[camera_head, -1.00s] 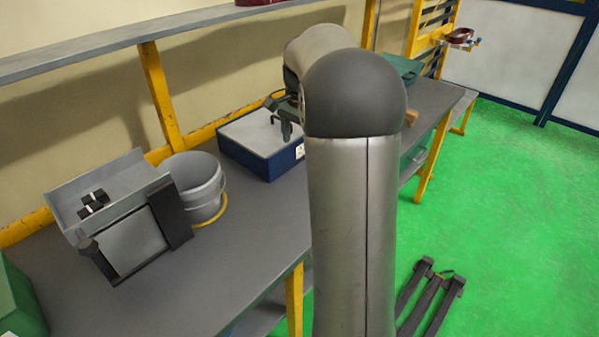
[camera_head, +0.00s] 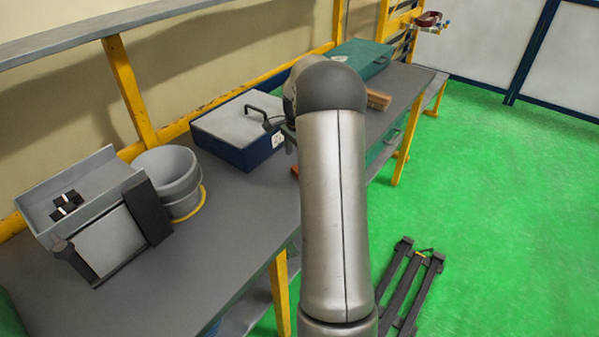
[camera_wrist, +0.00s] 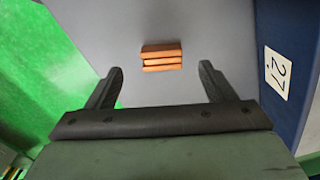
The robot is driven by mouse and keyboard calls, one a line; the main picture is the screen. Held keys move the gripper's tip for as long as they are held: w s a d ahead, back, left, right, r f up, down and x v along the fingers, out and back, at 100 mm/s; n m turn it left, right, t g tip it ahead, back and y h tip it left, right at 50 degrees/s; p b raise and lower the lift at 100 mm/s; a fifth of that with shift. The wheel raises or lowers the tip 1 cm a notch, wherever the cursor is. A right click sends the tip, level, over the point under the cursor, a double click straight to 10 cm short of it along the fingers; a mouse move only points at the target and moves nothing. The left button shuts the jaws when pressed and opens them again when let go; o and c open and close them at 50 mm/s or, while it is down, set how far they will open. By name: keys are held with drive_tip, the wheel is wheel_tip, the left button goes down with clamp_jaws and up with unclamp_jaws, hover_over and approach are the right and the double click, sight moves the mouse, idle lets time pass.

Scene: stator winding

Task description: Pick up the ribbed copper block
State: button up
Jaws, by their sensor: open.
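The ribbed copper block (camera_wrist: 162,56) lies on the grey bench top in the wrist view, orange with ridges running across it. In the head view only a small orange edge of the block (camera_head: 295,169) shows beside my arm. My gripper (camera_wrist: 160,70) is open and empty. In the wrist view its two fingers stand apart on either side of the block's line, with the block in the picture just beyond the gap between the tips. The fingers do not touch it. In the head view my arm hides most of the gripper.
A grey bucket (camera_head: 170,181), a grey tray unit (camera_head: 105,215), a brown block (camera_head: 378,100) and a green case (camera_head: 362,58) are also on the bench.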

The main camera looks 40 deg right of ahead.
drive_tip(key=shift+w+d+f+p, duration=0.1)
drive_tip(key=shift+f+p, duration=0.3)
drive_tip(key=shift+f, duration=1)
drive_tip(key=shift+d+f+p, duration=0.1)
drive_tip(key=shift+f+p, duration=0.25)
drive_tip(key=shift+f, duration=1)
drive_tip(key=shift+r, duration=0.1)
drive_tip(key=c, duration=1.3)
